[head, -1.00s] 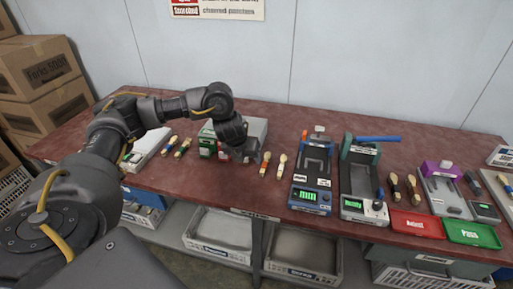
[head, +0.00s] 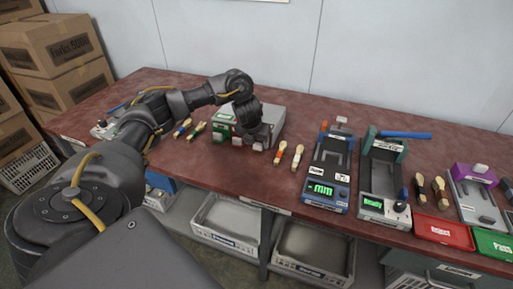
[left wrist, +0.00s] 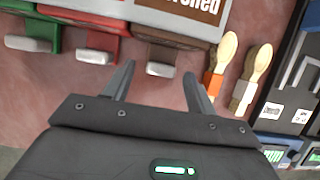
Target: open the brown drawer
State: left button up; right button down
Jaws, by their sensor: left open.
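The brown drawer (left wrist: 176,34) shows in the left wrist view, shut or nearly so, with a pale grey handle (left wrist: 160,69) on its front. It is at the right of a row with a red drawer (left wrist: 90,40) and a green drawer (left wrist: 38,28). My left gripper (left wrist: 160,72) is open, with one fingertip on each side of the brown drawer's handle. I cannot tell whether they touch it. In the head view the grey drawer cabinet (head: 269,118) stands on the bench, and my left gripper (head: 254,136) partly hides its front. My right gripper is not in view.
Two brushes (head: 288,157) lie right of the cabinet, then a blue device (head: 327,168) and a green-grey device (head: 379,178). More brushes (head: 190,129) lie to the left. Grey bins (head: 230,221) sit below the bench. Cartons (head: 55,50) stand at the left.

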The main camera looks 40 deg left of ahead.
pick_arm(q)
jog(key=shift+x, duration=0.8)
grip_shut()
